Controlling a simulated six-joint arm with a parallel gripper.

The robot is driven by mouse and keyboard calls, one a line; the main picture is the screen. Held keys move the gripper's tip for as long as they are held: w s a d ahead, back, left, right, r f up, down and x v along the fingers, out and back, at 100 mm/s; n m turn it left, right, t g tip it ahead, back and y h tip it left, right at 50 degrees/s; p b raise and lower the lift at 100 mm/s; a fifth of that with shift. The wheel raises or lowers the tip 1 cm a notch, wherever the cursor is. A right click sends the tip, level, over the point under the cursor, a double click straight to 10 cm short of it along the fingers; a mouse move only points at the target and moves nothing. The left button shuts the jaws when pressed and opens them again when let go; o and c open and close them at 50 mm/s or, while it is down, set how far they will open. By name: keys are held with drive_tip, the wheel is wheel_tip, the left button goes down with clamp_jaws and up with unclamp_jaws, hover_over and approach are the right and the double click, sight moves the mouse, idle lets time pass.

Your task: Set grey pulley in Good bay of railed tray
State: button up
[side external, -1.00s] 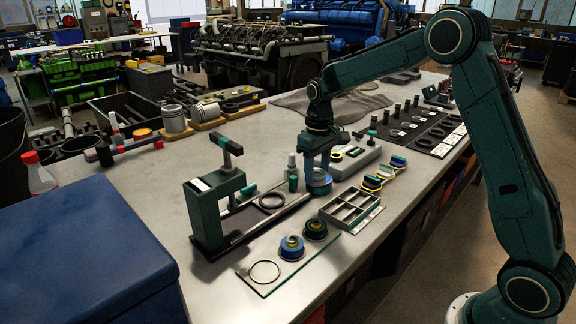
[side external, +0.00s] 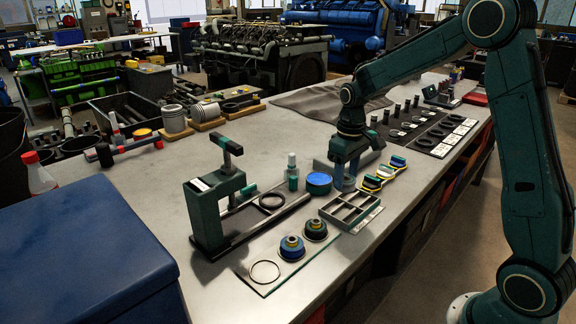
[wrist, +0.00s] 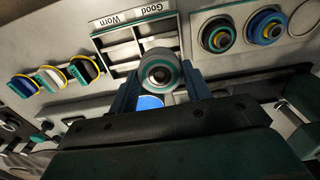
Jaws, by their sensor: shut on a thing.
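My gripper (side external: 345,182) is shut on the grey pulley (wrist: 161,72), which shows in the wrist view as a round grey part with a teal rim and dark hub between the fingers. In the side view the pulley is mostly hidden by the fingers. The railed tray (side external: 334,218) lies on the bench just in front of my gripper. In the wrist view the tray (wrist: 97,42) is beyond the pulley, with its Good and Worn labels upside down along the far edge. Its visible bays look empty; the pulley hides part of it.
A round blue-topped tin (side external: 319,183) stands left of my gripper. Several yellow-ringed parts (side external: 386,172) lie to its right. A green press (side external: 215,205) stands farther left.

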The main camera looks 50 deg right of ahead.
drive_tip(key=shift+f, duration=2.7)
drive_tip(key=shift+f, duration=1.05)
drive_tip(key=o, duration=1.4)
drive_tip(key=shift+c, duration=0.2)
drive_tip(key=shift+r, duration=3.45)
drive_tip(key=shift+r, duration=0.15)
drive_tip(key=shift+r, duration=1.85)
